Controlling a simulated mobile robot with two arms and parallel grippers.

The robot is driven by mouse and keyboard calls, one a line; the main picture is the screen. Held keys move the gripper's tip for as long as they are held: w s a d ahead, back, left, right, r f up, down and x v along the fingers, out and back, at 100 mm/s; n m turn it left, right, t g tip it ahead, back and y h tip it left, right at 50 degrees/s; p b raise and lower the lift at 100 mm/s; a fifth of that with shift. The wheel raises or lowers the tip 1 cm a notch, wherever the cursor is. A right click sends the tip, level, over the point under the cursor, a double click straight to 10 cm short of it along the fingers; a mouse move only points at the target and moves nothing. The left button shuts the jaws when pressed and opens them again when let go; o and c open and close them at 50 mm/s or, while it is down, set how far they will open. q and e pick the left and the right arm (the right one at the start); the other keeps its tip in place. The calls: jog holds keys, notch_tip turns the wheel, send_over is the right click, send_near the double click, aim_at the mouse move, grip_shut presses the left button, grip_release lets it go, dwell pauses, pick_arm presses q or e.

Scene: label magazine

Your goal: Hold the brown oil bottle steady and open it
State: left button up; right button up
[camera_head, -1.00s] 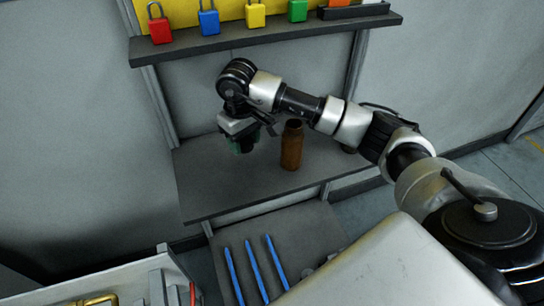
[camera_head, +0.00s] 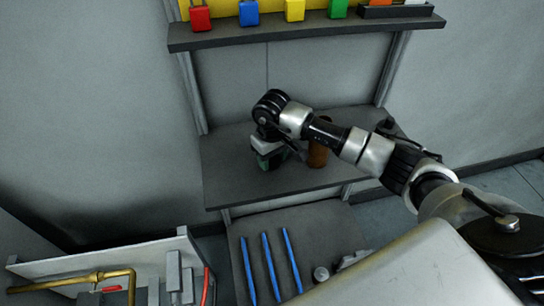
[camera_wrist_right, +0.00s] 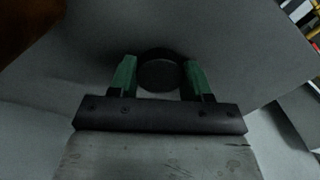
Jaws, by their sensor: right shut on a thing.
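The brown oil bottle (camera_head: 318,155) stands upright on the lower grey shelf in the head view. My right forearm crosses in front of its top, so its mouth is hidden. A brown patch, likely the bottle, shows at the top left corner of the right wrist view (camera_wrist_right: 22,22). My right gripper (camera_head: 270,163) is just left of the bottle, pointing down, low over the shelf. In the right wrist view its green fingers (camera_wrist_right: 160,78) are shut on a dark round cap (camera_wrist_right: 158,74), apart from the bottle. My left gripper is not in view.
The lower shelf (camera_head: 230,180) has free room left of the gripper. Coloured padlocks stand on the upper shelf (camera_head: 300,30). Several blue sticks (camera_head: 268,265) lie on a lower grey board. A panel with a brass pipe (camera_head: 85,277) is at bottom left.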

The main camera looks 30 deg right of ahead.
jog(key=o, duration=1)
jog(key=shift+f, duration=0.1)
